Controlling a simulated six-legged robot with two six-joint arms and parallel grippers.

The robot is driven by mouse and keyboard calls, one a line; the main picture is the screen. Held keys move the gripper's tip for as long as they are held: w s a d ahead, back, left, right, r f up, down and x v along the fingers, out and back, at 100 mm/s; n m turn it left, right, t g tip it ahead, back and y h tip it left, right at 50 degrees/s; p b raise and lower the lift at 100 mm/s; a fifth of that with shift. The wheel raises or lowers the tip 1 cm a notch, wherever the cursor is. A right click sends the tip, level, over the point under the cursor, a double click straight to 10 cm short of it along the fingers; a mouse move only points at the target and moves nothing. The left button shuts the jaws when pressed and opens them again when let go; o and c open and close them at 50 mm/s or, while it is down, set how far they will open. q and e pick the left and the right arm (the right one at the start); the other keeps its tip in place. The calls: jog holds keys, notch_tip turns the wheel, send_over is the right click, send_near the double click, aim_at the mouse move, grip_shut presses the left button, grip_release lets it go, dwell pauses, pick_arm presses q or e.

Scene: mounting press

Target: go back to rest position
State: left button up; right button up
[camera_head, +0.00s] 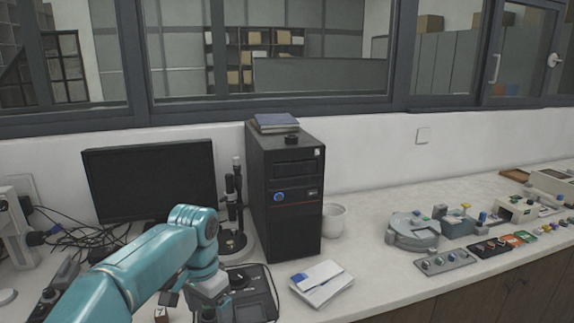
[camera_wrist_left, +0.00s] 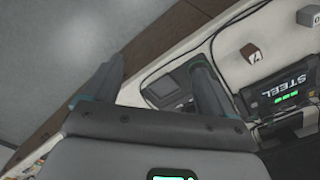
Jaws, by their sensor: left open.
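My left arm comes in from the left in the head view, and its gripper (camera_head: 190,305) hangs low over the front of the bench, beside a black device (camera_head: 255,285). In the left wrist view the two fingers of the left gripper (camera_wrist_left: 155,75) stand wide apart. Nothing is held between them. Past the fingers, the bench edge and a brown front panel show. A dark unit marked STEEL (camera_wrist_left: 283,82) with green lit digits lies to the right of the fingers, apart from them. My right gripper is in neither view.
A monitor (camera_head: 150,180), a black computer tower (camera_head: 284,190) and a white cup (camera_head: 334,220) stand along the wall. White booklets (camera_head: 322,284) lie before the tower. Instruments crowd the right of the bench. A small marked cube (camera_wrist_left: 250,53) lies near the STEEL unit.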

pick_arm(q)
jog(key=s+d+f+n+h, duration=0.1)
jog(key=s+d+f, duration=0.15)
jog(key=f, duration=0.95)
jog(key=s+d+f+n+h, duration=0.1)
jog(key=s+f+h, duration=0.15)
jog(key=f, duration=0.85)
jog(key=s+f+n, duration=0.3)
jog(key=s+f, duration=0.3)
jog(key=s, duration=0.5)
jog(key=s+f+n, duration=0.3)
jog(key=s+f, duration=0.2)
jog(key=s, duration=0.6)
jog(key=shift+s+d+f+n, duration=0.2)
jog(key=shift+s+f+n, duration=0.05)
jog(key=shift+f+n, duration=0.1)
